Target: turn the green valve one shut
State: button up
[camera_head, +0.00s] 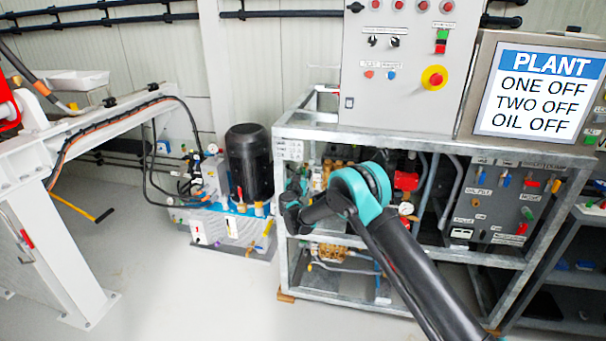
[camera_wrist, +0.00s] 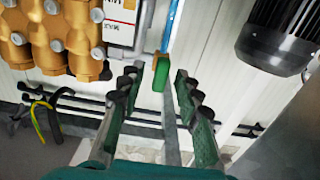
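A green valve handle (camera_wrist: 161,76) shows in the wrist view, small and upright, beside a blue strip and a grey post. My gripper (camera_wrist: 156,80) is open, with one dark ridged finger on each side of the handle's line. The handle appears between the fingertips with gaps on both sides; I cannot tell how far beyond the tips it is. No contact shows. In the head view my arm reaches to the left front post of the metal frame (camera_head: 283,228). The fingers and the green handle cannot be made out there.
Brass pump parts (camera_wrist: 60,35) and a white label plate (camera_wrist: 120,14) lie left in the wrist view. A black motor (camera_wrist: 275,40) is at upper right; it also stands left of the frame in the head view (camera_head: 249,160). The screen (camera_head: 545,90) reads ONE OFF, TWO OFF, OIL OFF.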

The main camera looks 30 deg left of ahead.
grip_shut()
jog(key=shift+m, duration=0.3)
jog(key=m, duration=0.8)
jog(key=shift+d+f+m, duration=0.1)
jog(key=shift+m, duration=0.3)
jog(key=m, duration=0.4)
jog(key=shift+d+f+m, duration=0.1)
jog(key=shift+f+m, duration=0.05)
jog(key=shift+m, duration=2.05)
